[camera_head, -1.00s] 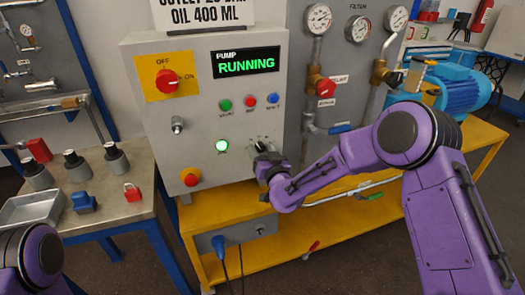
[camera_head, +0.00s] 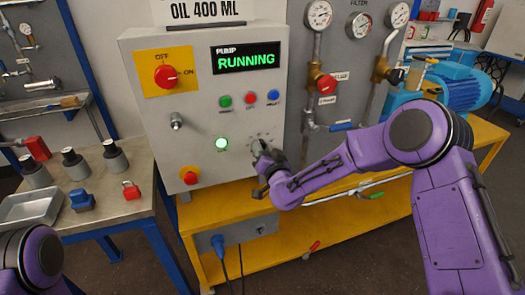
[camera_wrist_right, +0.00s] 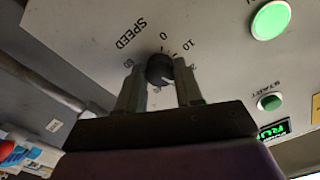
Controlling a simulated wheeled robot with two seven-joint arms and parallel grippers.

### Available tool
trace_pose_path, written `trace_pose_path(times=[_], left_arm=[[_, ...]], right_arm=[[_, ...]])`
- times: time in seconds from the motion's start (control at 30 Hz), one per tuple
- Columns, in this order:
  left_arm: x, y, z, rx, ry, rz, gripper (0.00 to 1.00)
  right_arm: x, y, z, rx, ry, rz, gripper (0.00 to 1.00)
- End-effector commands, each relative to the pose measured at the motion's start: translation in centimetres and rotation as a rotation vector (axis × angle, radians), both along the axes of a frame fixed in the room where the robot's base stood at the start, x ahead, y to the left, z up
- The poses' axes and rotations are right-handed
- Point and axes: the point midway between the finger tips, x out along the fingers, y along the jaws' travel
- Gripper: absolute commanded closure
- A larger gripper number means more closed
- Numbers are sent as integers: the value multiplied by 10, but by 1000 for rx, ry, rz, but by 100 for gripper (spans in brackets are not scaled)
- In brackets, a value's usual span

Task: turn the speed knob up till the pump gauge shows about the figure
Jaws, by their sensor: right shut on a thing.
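The dark round speed knob (camera_wrist_right: 160,69) sits on the grey panel (camera_head: 150,100), beside printed SPEED lettering and a number scale. My right gripper (camera_wrist_right: 160,78) has one finger on each side of the knob and is shut on it. In the head view the right gripper (camera_head: 260,150) hides most of the knob at the panel's lower right. Three round white gauges, a left one (camera_head: 319,15), a middle one (camera_head: 359,25) and a right one (camera_head: 397,14), are at the top; their readings are too small to tell. The pump display (camera_head: 246,60) reads RUNNING. My left gripper is out of view.
A red switch (camera_head: 165,76) on a yellow plate points between OFF and ON. A green lamp (camera_head: 221,144) is lit. A red stop button (camera_head: 189,175) is below left. Pipes with a red valve knob (camera_head: 326,85) stand right of the panel. A side table (camera_head: 110,215) holds small parts.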

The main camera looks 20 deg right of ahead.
Motion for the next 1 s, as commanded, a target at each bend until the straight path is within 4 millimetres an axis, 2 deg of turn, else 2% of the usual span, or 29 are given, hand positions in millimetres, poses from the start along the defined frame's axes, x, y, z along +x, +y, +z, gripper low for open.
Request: trace_pose_path(times=[0.03,0.1,0.43,0.57,0.8,1.0], left_arm=[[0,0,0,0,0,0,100],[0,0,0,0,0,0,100],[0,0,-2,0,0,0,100],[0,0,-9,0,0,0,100],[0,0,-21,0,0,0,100],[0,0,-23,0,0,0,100]], right_arm=[[0,0,0,-1,1,0,55],[0,0,0,-2,1,0,39],[-5,0,-1,-3,1,2,39],[-29,0,-2,-3,2,2,39],[-85,-3,-2,-3,1,2,39],[-105,-4,-1,-2,1,0,39]])
